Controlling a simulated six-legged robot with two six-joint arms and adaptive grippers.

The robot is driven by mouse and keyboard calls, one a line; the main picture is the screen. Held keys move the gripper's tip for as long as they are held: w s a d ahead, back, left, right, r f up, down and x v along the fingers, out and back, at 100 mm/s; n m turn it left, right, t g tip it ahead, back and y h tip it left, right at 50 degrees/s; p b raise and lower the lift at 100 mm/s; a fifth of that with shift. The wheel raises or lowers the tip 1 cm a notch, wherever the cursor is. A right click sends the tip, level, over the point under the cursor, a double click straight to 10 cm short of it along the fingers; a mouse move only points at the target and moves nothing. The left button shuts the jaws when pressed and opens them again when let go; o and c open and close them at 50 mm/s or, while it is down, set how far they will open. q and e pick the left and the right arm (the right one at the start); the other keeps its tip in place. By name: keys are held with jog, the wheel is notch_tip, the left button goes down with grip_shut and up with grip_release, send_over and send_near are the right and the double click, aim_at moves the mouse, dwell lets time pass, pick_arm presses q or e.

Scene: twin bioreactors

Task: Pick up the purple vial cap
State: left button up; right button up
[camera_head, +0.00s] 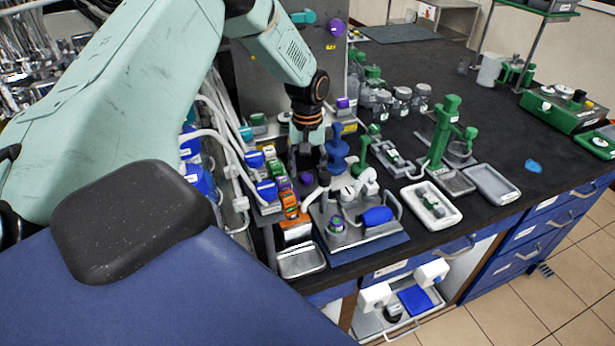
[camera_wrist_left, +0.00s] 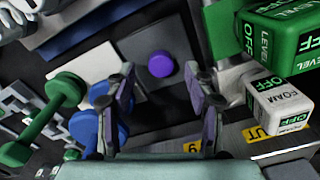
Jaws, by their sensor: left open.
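The purple vial cap (camera_wrist_left: 160,64) shows in the left wrist view as a round purple disc on a dark surface, just beyond my fingertips. My left gripper (camera_wrist_left: 166,90) is open, with one finger on each side of the cap's line and nothing between them. The cap is apart from both fingers. In the head view my left gripper (camera_head: 305,165) points down over the bench among the equipment. A small purple spot (camera_head: 306,178) shows there by the fingers; I cannot tell if it is the same cap. My right gripper is not in view.
In the wrist view, a green block (camera_wrist_left: 285,40) and a white FOAM block (camera_wrist_left: 278,103) stand close right, and a blue part (camera_wrist_left: 84,128) and a green dumbbell-shaped part (camera_wrist_left: 42,122) lie left.

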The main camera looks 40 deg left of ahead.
pick_arm(q)
jog(key=shift+s+d+f, duration=0.15)
jog(key=shift+s+f, duration=0.25)
jog(key=shift+f, duration=0.2)
jog(key=shift+w+f, duration=0.2)
jog(key=shift+w, duration=0.1)
jog(key=shift+w+f, duration=0.1)
jog(key=shift+c, duration=0.6)
jog(key=shift+s+r, duration=0.3)
jog(key=c, duration=0.6)
jog(key=shift+w+f, duration=0.15)
jog(key=shift+c, duration=0.5)
